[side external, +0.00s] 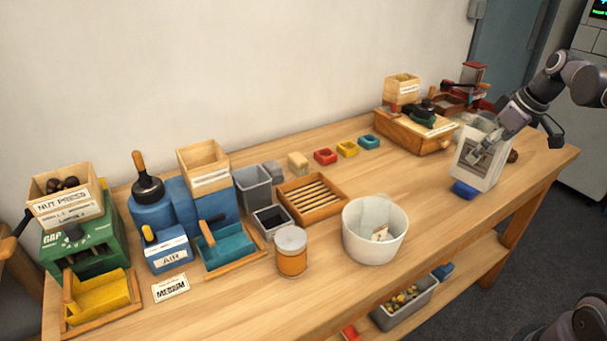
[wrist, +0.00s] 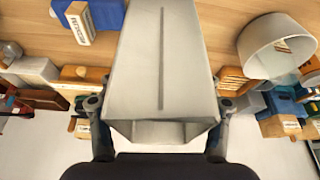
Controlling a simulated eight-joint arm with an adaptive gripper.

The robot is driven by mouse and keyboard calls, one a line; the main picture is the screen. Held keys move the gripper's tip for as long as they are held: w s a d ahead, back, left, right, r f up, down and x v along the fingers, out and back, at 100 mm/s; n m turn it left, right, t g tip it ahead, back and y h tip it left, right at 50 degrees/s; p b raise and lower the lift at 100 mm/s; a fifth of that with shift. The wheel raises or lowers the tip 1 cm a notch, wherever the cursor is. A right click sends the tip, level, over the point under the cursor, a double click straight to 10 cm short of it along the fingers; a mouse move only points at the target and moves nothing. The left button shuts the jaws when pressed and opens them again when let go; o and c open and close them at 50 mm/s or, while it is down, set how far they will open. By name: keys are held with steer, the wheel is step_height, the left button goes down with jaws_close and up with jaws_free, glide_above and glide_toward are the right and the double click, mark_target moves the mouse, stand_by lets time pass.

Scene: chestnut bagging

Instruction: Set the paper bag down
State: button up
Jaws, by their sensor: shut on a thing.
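The paper bag (side external: 478,160) is white with a dark printed panel, at the right end of the wooden table in the side external view. It looks roughly upright and slightly tilted. In the wrist view the bag (wrist: 160,70) fills the middle, its open mouth towards my gripper. My gripper (side external: 491,135) is shut on the bag near its top; its two fingers lie on either side of the bag in the wrist view (wrist: 157,122). A small blue piece (side external: 465,190) sits at the bag's lower left. I cannot tell whether the bag's base touches the table.
A white bucket (side external: 374,250) stands on the table (side external: 425,200) left of the bag. A wooden machine (side external: 412,128) stands behind the bag.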

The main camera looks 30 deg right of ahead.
mark_target(508, 154)
steer(key=shift+m+h, duration=0.3)
steer(key=shift+m, duration=0.3)
steer(key=s+d, duration=0.1)
steer(key=s, duration=0.1)
steer(key=s+d, duration=0.1)
steer(key=s, duration=0.1)
steer(key=shift+d+f, duration=0.3)
steer(key=shift+f, duration=0.1)
steer(key=w+a+f, duration=0.2)
steer(key=w, duration=0.1)
steer(key=w+a+f, duration=0.2)
steer(key=w, duration=0.1)
steer(key=w+a+f, duration=0.2)
steer(key=w, duration=0.1)
steer(key=shift+a+f, duration=0.4)
steer(key=shift+f, duration=2)
steer(key=o, duration=0.8)
steer(key=shift+r, duration=0.1)
